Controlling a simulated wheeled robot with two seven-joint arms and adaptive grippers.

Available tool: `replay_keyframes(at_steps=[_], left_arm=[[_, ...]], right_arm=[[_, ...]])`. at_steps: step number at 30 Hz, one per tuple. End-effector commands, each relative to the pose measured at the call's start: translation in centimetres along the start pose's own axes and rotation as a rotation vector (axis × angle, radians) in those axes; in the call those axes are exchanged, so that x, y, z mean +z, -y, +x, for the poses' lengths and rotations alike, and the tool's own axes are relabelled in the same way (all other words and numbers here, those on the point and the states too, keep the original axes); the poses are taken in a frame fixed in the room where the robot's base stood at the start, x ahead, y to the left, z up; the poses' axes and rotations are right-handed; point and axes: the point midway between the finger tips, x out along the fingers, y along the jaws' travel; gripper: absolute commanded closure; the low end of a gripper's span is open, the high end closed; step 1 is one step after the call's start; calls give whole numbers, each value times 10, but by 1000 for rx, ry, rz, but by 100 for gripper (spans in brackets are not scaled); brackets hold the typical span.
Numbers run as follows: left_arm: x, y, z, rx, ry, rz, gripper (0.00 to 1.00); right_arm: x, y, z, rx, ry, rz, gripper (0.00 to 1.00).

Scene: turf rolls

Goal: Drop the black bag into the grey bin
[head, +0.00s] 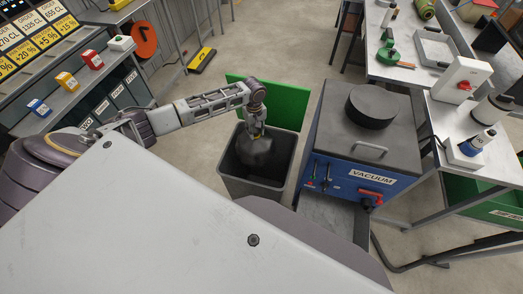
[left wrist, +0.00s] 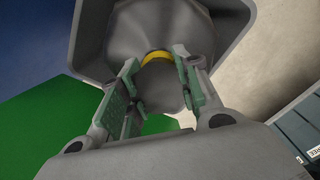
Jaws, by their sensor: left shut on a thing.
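The grey bin (head: 284,184) stands on the floor in front of my body in the head view. The dark bag (head: 255,150) hangs in the bin's open mouth, below my left gripper (head: 257,131). In the left wrist view, the bag (left wrist: 157,25) has a yellow band (left wrist: 156,57) round its neck, and the fingers of my left gripper (left wrist: 160,90) are on both sides of the neck, shut on it. The bin's rim (left wrist: 90,40) surrounds the bag there. The lower bag and the bin floor are hidden. My right gripper is not in view.
A green panel (head: 290,107) stands right behind the bin. A blue vacuum machine (head: 340,177) with a black round lid is close on the right. A shelf with coloured boxes (head: 68,80) is at left. Open floor (head: 215,80) lies behind the arm.

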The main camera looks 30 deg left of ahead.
Motion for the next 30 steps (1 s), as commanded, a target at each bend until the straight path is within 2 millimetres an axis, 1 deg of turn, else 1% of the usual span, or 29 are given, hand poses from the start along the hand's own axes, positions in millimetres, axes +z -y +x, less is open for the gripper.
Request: replay_keyframes(at_steps=[6,18,19,24,25,30], left_arm=[[-1,-2,2,5,-2,0,100],[-1,-2,2,4,-2,0,100],[-1,-2,2,4,-2,0,66],[-1,-1,3,3,-2,0,44],[-1,-1,4,3,-2,0,42],[0,0,4,1,-1,0,42]], right_arm=[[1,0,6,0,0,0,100],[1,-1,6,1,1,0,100],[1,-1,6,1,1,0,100],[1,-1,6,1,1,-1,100],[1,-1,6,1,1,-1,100],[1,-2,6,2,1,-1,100]])
